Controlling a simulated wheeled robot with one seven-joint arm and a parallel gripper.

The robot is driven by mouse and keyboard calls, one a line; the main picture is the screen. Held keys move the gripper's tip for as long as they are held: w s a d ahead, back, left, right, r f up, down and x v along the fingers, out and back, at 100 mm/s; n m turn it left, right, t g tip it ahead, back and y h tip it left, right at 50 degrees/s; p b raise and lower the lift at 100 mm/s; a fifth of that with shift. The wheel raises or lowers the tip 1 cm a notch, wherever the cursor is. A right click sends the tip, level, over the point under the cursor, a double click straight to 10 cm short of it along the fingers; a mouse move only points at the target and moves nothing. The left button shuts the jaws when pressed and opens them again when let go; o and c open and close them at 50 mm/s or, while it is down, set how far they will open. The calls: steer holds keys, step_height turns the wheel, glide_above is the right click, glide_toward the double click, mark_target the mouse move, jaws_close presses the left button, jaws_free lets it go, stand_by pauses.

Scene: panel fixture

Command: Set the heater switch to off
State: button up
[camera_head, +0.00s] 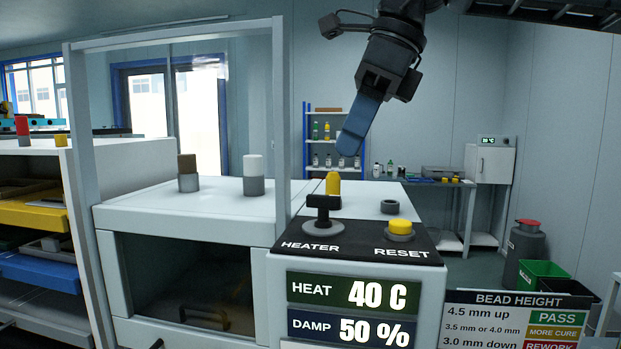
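The heater switch (323,203) is a black T-shaped handle on a short stem. It stands upright on the dark sloped top of the control panel (365,248), behind the white HEATER label. No on or off marks can be read, so its setting cannot be told. The display (353,292) below reads HEAT 40 C and DAMP 50 %. My gripper (349,148) hangs in the air above and to the right of the switch, apart from it, with its blue fingers pointing down and left. The fingers overlap in this view, so their gap is hidden. No object shows in them.
A yellow RESET button (400,228) sits right of the switch. A white frame post (282,130) rises at the left. The air between gripper and panel looks clear.

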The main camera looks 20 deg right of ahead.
mark_target(326, 196)
steer(key=shift+w+d+p+x, duration=0.15)
steer(key=shift+p+x, duration=0.2)
steer(key=shift+x, duration=1.6)
steer(key=shift+w+d+p+x, duration=0.1)
steer(key=shift+w+p+x, duration=0.15)
steer(key=shift+x, duration=1.65)
jaws_close()
